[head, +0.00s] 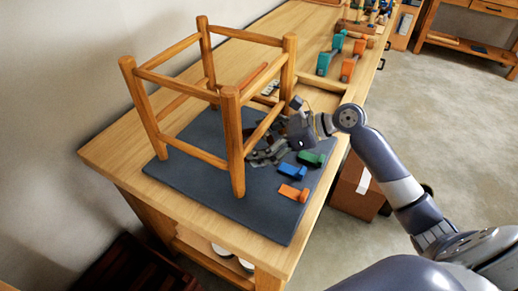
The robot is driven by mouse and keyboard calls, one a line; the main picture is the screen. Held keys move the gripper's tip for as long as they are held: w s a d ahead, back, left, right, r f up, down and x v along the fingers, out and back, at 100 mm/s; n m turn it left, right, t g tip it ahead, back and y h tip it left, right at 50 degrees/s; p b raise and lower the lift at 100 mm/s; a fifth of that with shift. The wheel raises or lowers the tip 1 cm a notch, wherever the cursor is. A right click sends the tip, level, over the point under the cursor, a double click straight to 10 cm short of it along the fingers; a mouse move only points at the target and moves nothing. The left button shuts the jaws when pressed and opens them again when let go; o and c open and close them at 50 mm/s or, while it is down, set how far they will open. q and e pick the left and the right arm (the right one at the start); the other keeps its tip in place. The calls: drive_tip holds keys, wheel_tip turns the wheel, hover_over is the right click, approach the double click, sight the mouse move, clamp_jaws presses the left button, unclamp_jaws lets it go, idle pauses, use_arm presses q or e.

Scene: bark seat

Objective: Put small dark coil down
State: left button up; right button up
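A wooden stool frame (233,120) stands upright on a dark grey mat (205,197) on the workbench (112,150). My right gripper (262,156) is low over the mat at the right side of the frame, beside the front leg. Its fingers are small and dark here, and I cannot tell whether they are open or shut. I cannot clearly make out the small dark coil; dark shapes around the fingers blend with the gripper. My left gripper is not in view.
Green (312,158), blue (291,170) and orange (293,193) blocky pieces lie right of the gripper. The mat's front part is clear. A cardboard box (357,190) sits on the floor beside the bench.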

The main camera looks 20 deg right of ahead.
drive_tip(key=shift+w+f, duration=0.1)
drive_tip(key=shift+f, duration=1.7)
drive_tip(key=o, duration=0.8)
